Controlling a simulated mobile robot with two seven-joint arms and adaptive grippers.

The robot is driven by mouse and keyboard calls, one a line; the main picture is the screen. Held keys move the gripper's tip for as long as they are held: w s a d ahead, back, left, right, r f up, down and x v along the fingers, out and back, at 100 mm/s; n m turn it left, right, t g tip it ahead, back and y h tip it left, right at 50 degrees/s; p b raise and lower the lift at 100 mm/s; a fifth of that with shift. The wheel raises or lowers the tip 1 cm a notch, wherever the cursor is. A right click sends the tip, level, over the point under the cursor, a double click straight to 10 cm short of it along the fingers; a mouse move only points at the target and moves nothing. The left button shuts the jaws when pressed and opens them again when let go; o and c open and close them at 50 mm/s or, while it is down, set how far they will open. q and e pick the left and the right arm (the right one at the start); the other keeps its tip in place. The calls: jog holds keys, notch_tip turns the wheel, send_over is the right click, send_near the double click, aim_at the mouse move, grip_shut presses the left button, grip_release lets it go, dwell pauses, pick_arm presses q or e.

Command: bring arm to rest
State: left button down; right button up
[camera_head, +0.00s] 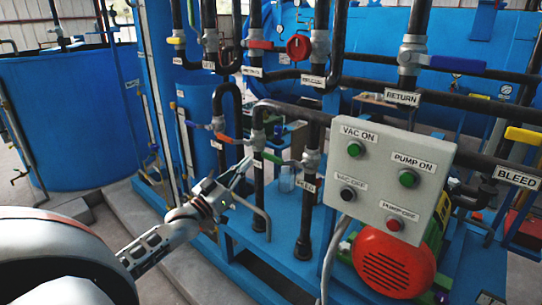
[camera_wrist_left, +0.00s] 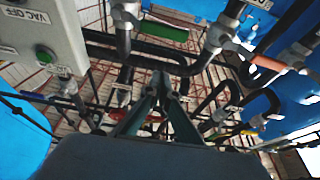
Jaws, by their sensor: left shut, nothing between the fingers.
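My left arm (camera_head: 150,250) comes in from the lower left of the head view. My left gripper (camera_head: 241,170) is shut and empty, its fingers pointing up and to the right toward the black pipes. In the head view its tips are just left of a vertical pipe with a green lever (camera_head: 272,158); I cannot tell whether they touch it. In the left wrist view the shut fingers (camera_wrist_left: 161,82) point up among the pipes. My right gripper is in neither view.
A grey control box (camera_head: 388,180) with buttons stands right of my gripper, above a red round motor cover (camera_head: 394,262). A blue tank (camera_head: 70,120) is at the left.

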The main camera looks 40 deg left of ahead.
pick_arm(q)
jog(key=shift+f, duration=0.1)
jog(key=s+d+f+m+g, duration=0.1)
jog(key=s+d+f+g, duration=0.25)
jog(key=d+f, duration=0.55)
jog(key=s+d+f+g, duration=0.2)
jog(key=s+d+f, duration=0.2)
jog(key=f, duration=0.9)
jog(key=s+d+f+m+g, duration=0.2)
jog(key=s+d+f+g, duration=0.3)
jog(key=s+d+f, duration=1.1)
jog(key=s+d, duration=0.1)
jog(key=d, duration=0.2)
jog(key=shift+s+d+f+m+h, duration=0.2)
jog(key=shift+s+m+h, duration=0.15)
jog(key=shift+m+h, duration=0.05)
